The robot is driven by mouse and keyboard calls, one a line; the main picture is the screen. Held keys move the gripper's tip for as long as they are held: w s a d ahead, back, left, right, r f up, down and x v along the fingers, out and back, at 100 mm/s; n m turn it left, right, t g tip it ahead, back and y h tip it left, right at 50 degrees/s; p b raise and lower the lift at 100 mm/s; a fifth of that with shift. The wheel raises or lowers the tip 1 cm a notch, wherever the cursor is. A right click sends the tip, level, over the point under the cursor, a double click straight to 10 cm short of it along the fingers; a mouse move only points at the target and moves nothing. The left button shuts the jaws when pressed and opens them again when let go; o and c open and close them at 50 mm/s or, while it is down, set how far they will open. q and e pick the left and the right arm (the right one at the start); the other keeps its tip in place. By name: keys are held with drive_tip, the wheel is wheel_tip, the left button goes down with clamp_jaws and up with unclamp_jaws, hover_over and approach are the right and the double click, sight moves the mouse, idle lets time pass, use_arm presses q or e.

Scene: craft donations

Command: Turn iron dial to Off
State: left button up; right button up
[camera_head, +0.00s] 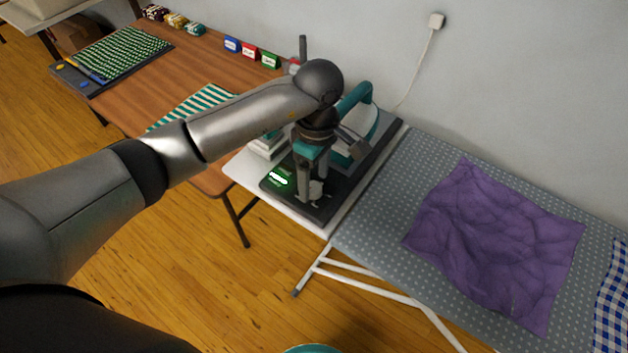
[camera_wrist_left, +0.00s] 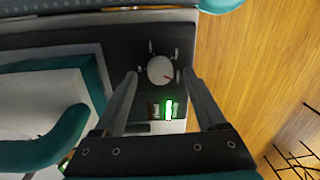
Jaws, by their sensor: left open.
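In the head view the dial (camera_head: 316,188) shows beside the fingers of my left gripper. My left gripper (camera_wrist_left: 160,78) is open, with one finger on each side of the dial; I cannot tell whether they touch it. It also shows in the head view (camera_head: 311,190), pointing down. A green lit display (camera_wrist_left: 168,109) is next to the dial. The teal and white iron (camera_head: 355,125) stands behind my gripper. My right gripper is not in view.
The iron's dark base (camera_head: 345,200) sits at the end of the ironing board (camera_head: 395,200). A wrinkled purple cloth (camera_head: 495,240) lies on the board. A brown table (camera_head: 150,90) with a striped cloth (camera_head: 195,105) and small coloured boxes is to the left.

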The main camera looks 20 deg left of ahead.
use_arm(q)
drive_tip(key=shift+f, duration=0.75)
clamp_jaws()
